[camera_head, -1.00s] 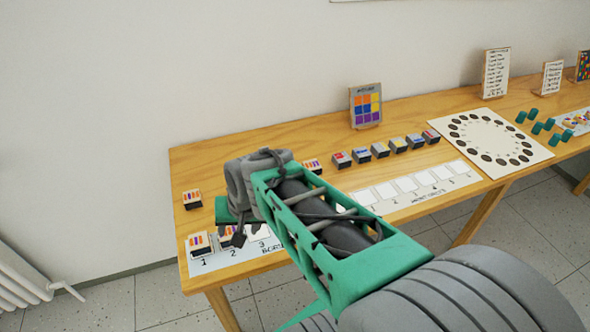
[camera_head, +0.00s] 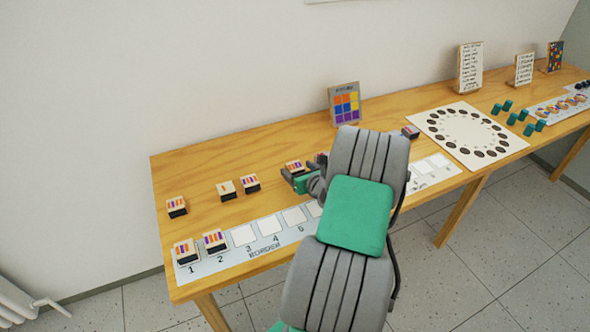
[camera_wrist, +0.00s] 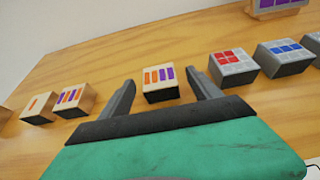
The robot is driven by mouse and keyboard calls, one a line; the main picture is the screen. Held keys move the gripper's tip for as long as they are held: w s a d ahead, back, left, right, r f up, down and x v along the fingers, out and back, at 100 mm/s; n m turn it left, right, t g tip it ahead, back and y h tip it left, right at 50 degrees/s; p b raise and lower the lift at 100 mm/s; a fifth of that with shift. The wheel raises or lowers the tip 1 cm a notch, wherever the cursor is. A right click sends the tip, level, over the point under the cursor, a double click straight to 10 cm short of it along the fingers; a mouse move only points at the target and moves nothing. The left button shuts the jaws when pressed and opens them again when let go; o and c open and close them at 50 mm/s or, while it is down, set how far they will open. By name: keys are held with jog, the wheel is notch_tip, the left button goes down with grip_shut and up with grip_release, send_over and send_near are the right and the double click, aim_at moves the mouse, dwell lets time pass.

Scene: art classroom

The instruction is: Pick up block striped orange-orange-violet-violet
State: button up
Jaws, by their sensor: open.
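A light wooden block with a dark base (camera_wrist: 161,88) stands upright on the table between the fingertips of my gripper (camera_wrist: 160,96) in the wrist view. Its top shows two orange stripes on the left and two violet stripes on the right. Both fingers are spread, one on each side, with a gap to the block. In the head view the same block (camera_head: 294,166) sits just beyond my gripper (camera_head: 293,180); my arm hides much of the area to its right.
Other striped blocks stand to the left: one with few stripes (camera_wrist: 39,107) and one orange and violet (camera_wrist: 73,98). A red-grid block (camera_wrist: 232,68) and a blue-grid block (camera_wrist: 285,58) stand to the right. A numbered strip (camera_head: 268,243) holds blocks on spaces 1 and 2.

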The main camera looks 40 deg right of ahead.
jog(key=shift+x, duration=1.05)
jog(key=shift+s, duration=0.1)
jog(key=c, duration=1.4)
jog(key=shift+r, duration=0.1)
jog(key=shift+c, duration=0.2)
